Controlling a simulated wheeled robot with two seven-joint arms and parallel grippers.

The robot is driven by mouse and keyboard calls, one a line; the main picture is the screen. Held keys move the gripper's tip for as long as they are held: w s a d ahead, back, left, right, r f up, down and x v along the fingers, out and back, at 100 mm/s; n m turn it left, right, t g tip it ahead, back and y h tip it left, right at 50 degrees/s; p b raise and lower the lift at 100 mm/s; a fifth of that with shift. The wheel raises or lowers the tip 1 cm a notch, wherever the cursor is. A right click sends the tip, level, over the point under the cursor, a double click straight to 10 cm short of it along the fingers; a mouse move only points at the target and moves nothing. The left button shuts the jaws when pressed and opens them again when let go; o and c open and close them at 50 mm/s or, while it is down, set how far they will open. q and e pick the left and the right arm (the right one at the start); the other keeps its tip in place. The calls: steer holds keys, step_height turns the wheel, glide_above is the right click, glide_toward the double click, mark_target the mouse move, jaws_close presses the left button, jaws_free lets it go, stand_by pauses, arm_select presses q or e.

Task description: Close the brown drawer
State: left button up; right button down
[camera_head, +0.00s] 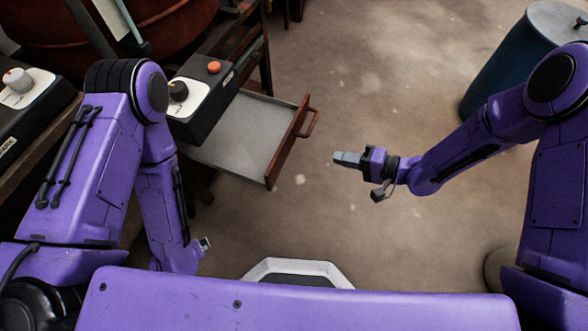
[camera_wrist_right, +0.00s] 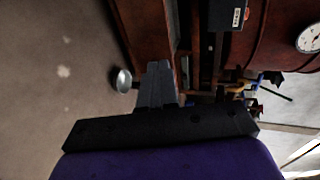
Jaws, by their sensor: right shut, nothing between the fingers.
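The brown drawer (camera_head: 288,150) stands pulled out from under the bench, with a grey inside and a brown front panel. Its brown bar handle (camera_head: 312,123) faces right. My right gripper (camera_head: 337,157) is shut and empty. It is to the right of the drawer front, with a gap between them in the head view, and points left. In the right wrist view its closed fingers (camera_wrist_right: 157,72) show before a brown wooden panel (camera_wrist_right: 143,30); I cannot tell whether this is the drawer. My left gripper (camera_head: 206,243) is low at the left, small and partly hidden, below the drawer.
A black control box (camera_head: 205,115) with an orange button (camera_head: 214,67) and a dark knob sits above the drawer. A brown vat (camera_head: 160,25) is behind at the upper left. A blue drum (camera_head: 500,75) stands at the upper right. The floor between drawer and drum is clear.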

steer(key=f, duration=0.1)
steer(key=b, duration=0.4)
glide_toward(283, 147)
steer(key=shift+n+g, duration=0.3)
steer(key=shift+g, duration=0.1)
steer(key=x, duration=0.5)
steer(key=shift+w+f, duration=0.35)
steer(key=shift+f, duration=0.1)
steer(key=shift+w+a+r, duration=0.1)
steer(key=shift+w+a, duration=0.05)
steer(key=shift+a, duration=0.4)
arm_select(q)
step_height(283, 147, down, 6)
steer(key=shift+r, duration=0.1)
arm_select(e)
steer(key=shift+a, duration=0.15)
